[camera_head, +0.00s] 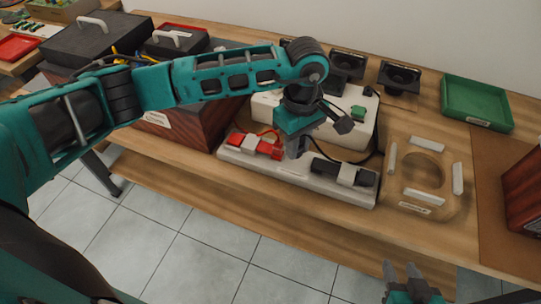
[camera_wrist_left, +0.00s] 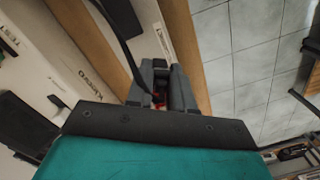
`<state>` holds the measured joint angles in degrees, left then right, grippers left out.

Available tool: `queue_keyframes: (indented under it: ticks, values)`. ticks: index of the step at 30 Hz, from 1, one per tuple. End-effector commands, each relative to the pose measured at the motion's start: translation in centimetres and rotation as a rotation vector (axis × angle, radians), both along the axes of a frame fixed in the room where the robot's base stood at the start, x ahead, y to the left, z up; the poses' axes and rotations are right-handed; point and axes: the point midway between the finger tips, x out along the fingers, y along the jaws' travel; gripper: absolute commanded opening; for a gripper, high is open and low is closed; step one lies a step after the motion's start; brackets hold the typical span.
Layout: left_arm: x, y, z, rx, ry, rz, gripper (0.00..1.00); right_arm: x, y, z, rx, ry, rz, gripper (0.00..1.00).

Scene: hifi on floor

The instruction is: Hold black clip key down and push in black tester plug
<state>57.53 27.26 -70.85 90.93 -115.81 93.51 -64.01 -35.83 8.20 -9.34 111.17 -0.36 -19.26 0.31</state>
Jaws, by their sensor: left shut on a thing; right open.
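A long white clip strip (camera_head: 320,184) lies along the front of the bench. It has a red clip (camera_head: 266,149) with a red lead at its left end and a black clip (camera_head: 345,174) with a pale key at its right end. My left gripper (camera_head: 294,150) points down over the strip, between the two clips. It is shut on the black tester plug, mostly hidden by the fingers; the black lead (camera_head: 335,160) runs from it. In the left wrist view the fingers (camera_wrist_left: 168,98) close around something dark, with red visible beside them. My right gripper (camera_head: 402,270) is open and empty in front of the bench.
A white tester box (camera_head: 345,130) stands behind the strip. A wooden speaker cabinet (camera_head: 190,128) is at left. A board with white bars and a ring (camera_head: 424,172) lies at right. A green tray (camera_head: 476,104) and black speaker units (camera_head: 398,78) are at the back.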

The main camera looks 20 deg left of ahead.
Motion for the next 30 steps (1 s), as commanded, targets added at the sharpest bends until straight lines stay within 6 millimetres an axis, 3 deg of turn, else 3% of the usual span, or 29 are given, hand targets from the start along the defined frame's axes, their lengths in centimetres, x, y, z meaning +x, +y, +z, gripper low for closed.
queue_keyframes:
  ticks: [6,14,20,30]
  values:
    - [1.6,-3.2,2.8,0.022,0.016,0.327,0.00,0.0,0.0,0.0,0.000,-0.001,0.000,0.43]
    - [2.2,-4.8,4.2,0.040,0.025,0.513,0.00,0.0,0.0,0.0,0.000,-0.001,0.000,0.43]
    - [2.2,-4.9,3.7,0.042,0.027,0.530,0.00,0.0,0.0,0.0,0.000,0.000,0.000,0.43]
    - [2.2,-4.9,1.1,0.042,0.028,0.528,0.00,0.0,0.0,0.0,0.000,0.000,0.000,0.43]
